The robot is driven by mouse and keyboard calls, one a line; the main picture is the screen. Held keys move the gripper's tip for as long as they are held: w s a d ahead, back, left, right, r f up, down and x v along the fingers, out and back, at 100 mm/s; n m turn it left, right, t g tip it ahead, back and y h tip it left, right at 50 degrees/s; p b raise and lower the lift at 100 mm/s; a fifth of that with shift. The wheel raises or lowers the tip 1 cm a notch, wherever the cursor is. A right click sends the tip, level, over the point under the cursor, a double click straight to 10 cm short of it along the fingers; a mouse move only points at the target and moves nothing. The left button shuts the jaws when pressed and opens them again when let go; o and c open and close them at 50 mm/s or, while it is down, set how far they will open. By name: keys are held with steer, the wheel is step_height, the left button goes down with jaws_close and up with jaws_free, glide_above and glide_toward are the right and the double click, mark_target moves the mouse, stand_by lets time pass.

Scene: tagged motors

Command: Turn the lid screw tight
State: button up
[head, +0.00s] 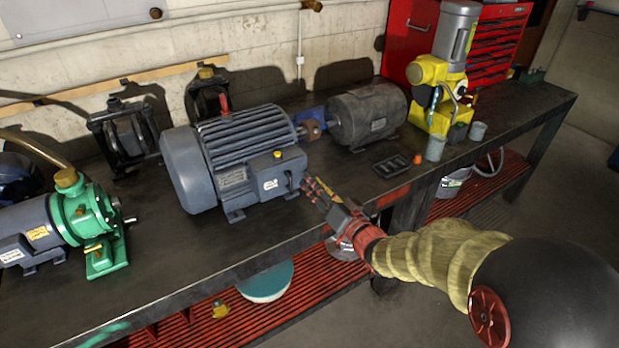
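A large blue-grey motor (185,170) with cooling fins stands on the dark workbench (180,262). A terminal box (262,172) with a white tag is on its near side. A small yellow screw head (277,154) shows at the top of the box lid; how tight it sits cannot be seen. My gripper (309,187) reaches in from the right and is just right of the terminal box, below the screw and apart from it. Its fingertips are small and dark here, so their opening is unclear. No held thing is visible.
A green pump (95,225) stands at the left. A grey motor (368,118), a black tray (391,165), an orange cone (417,159), grey cups (435,148) and a yellow machine (437,100) stand right. The bench's front strip is mostly clear.

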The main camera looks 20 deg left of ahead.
steer(key=v, duration=0.5)
steer(key=shift+s+d, duration=0.1)
stand_by(0.3)
stand_by(0.4)
